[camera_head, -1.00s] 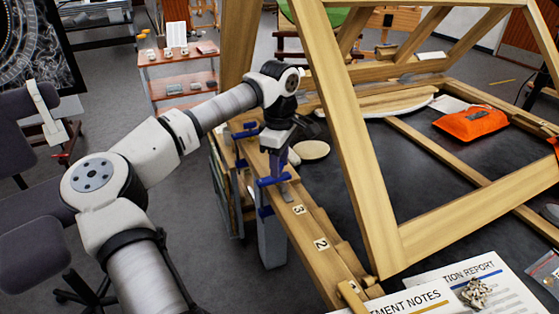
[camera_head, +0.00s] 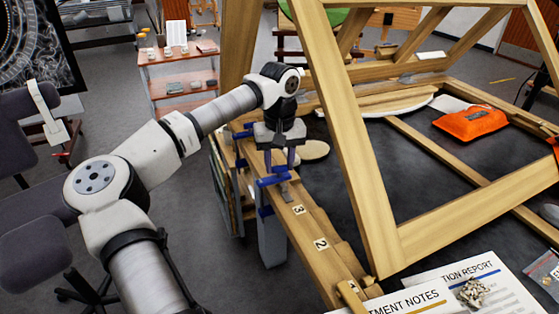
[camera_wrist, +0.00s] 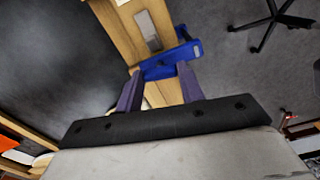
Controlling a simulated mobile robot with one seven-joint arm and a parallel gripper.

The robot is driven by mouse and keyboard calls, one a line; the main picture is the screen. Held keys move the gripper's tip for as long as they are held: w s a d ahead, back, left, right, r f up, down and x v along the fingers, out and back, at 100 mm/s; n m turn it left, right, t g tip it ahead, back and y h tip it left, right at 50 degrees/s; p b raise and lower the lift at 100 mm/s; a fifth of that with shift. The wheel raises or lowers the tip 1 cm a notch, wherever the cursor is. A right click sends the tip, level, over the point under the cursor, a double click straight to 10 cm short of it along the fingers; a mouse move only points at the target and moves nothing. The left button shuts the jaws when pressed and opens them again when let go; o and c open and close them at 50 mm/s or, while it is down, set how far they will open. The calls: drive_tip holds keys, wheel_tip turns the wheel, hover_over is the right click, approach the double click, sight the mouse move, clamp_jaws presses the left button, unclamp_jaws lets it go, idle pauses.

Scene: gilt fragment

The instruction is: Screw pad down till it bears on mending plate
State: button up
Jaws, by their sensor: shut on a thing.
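A blue clamp (camera_head: 274,181) sits on the wooden rail, and the wrist view shows it too (camera_wrist: 172,64). My gripper (camera_head: 279,168) points down at it from above. In the wrist view its two purple fingers (camera_wrist: 160,72) are shut on the clamp's blue part, a finger at each side. A grey metal mending plate (camera_head: 286,192) lies flat on the rail beside the clamp, and it shows in the wrist view (camera_wrist: 147,31). The pad is hidden under the clamp and fingers, so I cannot tell whether it touches the plate.
A second blue clamp (camera_head: 245,131) is farther back on the rail (camera_head: 308,225). A large timber frame (camera_head: 350,140) leans up close to the right of my gripper. An orange pouch (camera_head: 470,121) lies on the dark tabletop. Papers (camera_head: 430,290) lie at the front right.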

sight(279, 166)
drive_tip(key=m, duration=0.6)
drive_tip(key=shift+m, duration=0.4)
idle(0.4)
drive_tip(key=o, duration=1)
drive_tip(key=shift+r, duration=0.1)
wheel_tip(279, 166, up, 14)
drive_tip(key=b, duration=0.1)
drive_tip(key=shift+f, duration=0.2)
